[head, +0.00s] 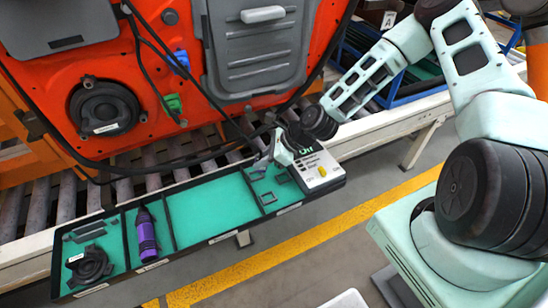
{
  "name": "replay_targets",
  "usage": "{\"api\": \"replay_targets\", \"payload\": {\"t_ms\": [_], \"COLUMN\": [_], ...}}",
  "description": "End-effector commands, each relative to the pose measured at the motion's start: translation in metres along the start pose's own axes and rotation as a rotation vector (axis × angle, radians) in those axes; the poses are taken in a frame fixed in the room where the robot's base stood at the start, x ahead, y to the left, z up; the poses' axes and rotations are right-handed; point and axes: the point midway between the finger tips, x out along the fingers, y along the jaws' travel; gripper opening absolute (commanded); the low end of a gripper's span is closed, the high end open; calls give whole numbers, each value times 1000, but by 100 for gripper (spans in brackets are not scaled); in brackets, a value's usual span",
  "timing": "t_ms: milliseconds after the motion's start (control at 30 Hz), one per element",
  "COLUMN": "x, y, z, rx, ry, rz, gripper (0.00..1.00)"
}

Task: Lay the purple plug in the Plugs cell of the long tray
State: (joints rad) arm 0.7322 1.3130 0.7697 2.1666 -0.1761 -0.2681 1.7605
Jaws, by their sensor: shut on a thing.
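The long tray (207,242) lies along the front of the roller line, with a black rim and teal cell floors. My gripper (262,166) is over the right-hand part of the tray, by the cell with small dark grey parts (268,198). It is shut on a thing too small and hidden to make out. I cannot pick out the purple plug. A purple, bottle-shaped tool (147,236) lies in a narrow cell further left. The cell labels on the tray's front edge are too small to read.
A blue plug (181,61) and a green plug (173,103) sit on the orange door (150,75). Black cables hang across it. A black round part (90,265) lies in the leftmost cell. A white box (318,170) with a yellow knob stands at the tray's right end.

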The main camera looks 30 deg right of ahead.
Motion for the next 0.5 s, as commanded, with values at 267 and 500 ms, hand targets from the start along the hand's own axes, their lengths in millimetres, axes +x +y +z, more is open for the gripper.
{"api": "replay_targets", "payload": {"t_ms": [267,500], "x": [17,37], "y": [1,2], "z": [-15,-35], "rx": [8,7], "ry": [0,-1], "rz": [0,-1], "gripper": [0,0]}}
